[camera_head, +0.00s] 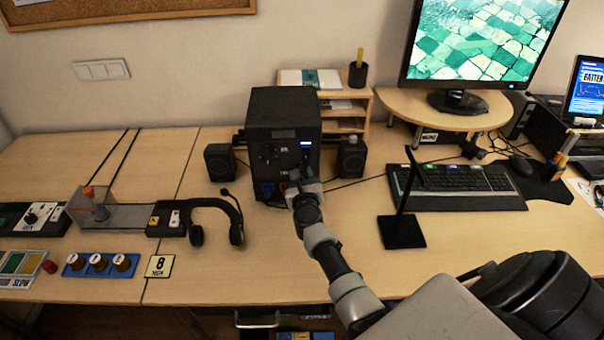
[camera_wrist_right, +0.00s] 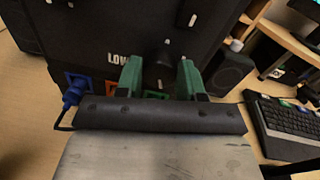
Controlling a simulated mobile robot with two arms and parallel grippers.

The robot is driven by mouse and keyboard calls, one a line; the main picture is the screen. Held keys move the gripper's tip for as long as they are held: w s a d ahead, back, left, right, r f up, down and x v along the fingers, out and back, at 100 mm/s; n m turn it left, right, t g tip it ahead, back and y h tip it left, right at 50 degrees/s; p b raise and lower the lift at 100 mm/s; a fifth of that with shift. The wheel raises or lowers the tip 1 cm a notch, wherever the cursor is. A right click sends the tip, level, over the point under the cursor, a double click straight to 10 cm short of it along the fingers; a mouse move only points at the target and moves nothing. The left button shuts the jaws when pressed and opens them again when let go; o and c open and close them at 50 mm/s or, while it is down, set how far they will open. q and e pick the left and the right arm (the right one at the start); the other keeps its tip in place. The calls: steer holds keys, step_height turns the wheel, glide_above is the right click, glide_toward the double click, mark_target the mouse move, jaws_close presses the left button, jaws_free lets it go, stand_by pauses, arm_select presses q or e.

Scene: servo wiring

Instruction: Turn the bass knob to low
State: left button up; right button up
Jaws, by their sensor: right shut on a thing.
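The black speaker box (camera_head: 283,118) stands at the back middle of the desk, with dark knobs and small white labels on its front. My right gripper (camera_head: 303,186) is at the lower right of that front and hides part of it. In the right wrist view, the green fingers of my gripper (camera_wrist_right: 160,72) are on both sides of a black knob (camera_wrist_right: 163,54), shut on it. A white "LOW" label (camera_wrist_right: 117,57) shows left of this knob. I cannot read whether the knob is the bass one. My left gripper is not in view.
Small speakers (camera_head: 220,162) flank the box; the right one also shows in the wrist view (camera_wrist_right: 228,68). A blue plug (camera_wrist_right: 75,90) with a cable sits below left. The front middle desk is mostly clear.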

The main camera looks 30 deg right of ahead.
steer(key=shift+a+n+g+h+p, duration=0.15)
steer(key=shift+n+p, duration=0.85)
steer(key=shift+n, duration=2)
steer(key=shift+n+g+h+p, duration=0.25)
steer(key=shift+n+p, duration=0.75)
steer(key=shift+n, duration=2)
steer(key=shift+a+n+g+h+p, duration=0.15)
steer(key=shift+n+p, duration=0.85)
steer(key=shift+n, duration=2)
steer(key=shift+d, duration=0.1)
steer(key=o, duration=0.9)
